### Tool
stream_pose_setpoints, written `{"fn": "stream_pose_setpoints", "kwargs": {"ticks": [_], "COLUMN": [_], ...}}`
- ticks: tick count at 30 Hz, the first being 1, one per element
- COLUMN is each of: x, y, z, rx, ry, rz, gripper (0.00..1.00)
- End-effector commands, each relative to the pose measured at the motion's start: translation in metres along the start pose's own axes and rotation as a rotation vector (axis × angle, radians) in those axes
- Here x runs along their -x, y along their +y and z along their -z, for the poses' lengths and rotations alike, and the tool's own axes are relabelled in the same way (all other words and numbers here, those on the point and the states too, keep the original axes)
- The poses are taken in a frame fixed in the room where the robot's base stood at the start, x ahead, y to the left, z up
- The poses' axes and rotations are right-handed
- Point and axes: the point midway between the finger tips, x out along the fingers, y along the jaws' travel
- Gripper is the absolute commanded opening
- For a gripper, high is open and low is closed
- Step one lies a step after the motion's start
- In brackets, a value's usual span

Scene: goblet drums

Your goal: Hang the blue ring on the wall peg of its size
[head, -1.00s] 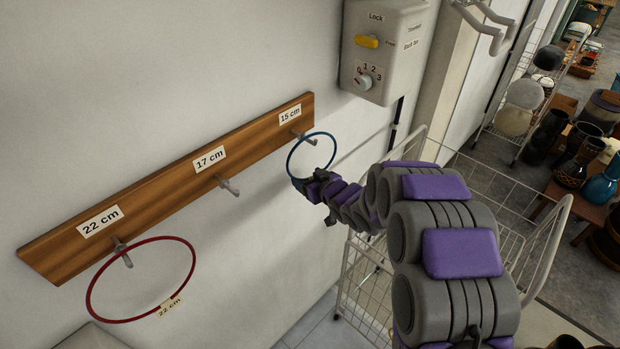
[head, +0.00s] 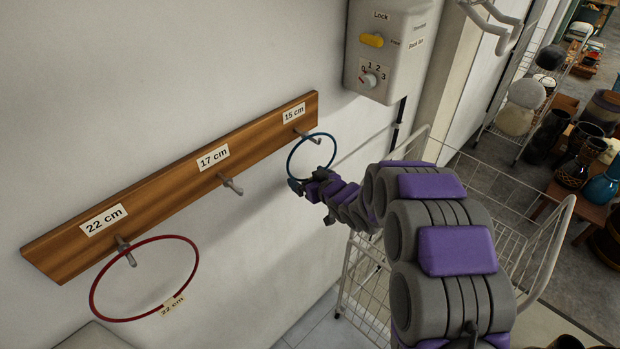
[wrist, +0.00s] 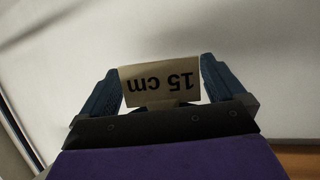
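The thin blue ring (head: 335,151) is at the 15 cm peg (head: 308,136). Its top edge crosses the peg near the tip and it seems to be around the peg. My gripper (head: 298,186) is at the ring's lower left edge. In the wrist view my gripper (wrist: 160,82) has its fingers apart, with the ring's 15 cm tag (wrist: 160,84) between them. The 17 cm peg (head: 230,184) is bare. A red ring (head: 197,262) with a 22 cm tag hangs on the 22 cm peg (head: 125,252).
The wooden board (head: 165,197) with size labels is fixed to the white wall. A grey control box (head: 388,50) is above right of the board. A white wire cart (head: 500,180) stands to the right, below my arm.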

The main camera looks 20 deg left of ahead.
Motion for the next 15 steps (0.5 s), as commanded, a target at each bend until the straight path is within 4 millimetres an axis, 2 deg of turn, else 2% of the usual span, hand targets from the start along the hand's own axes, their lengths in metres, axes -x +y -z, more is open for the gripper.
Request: {"fn": "stream_pose_setpoints", "kwargs": {"ticks": [8,15], "x": [0.001,0.024], "y": [0.001,0.003], "z": [0.000,-0.002], "rx": [-0.001,-0.005], "ry": [0.001,-0.001], "rz": [0.000,-0.001], "gripper": [1.00,1.00]}}
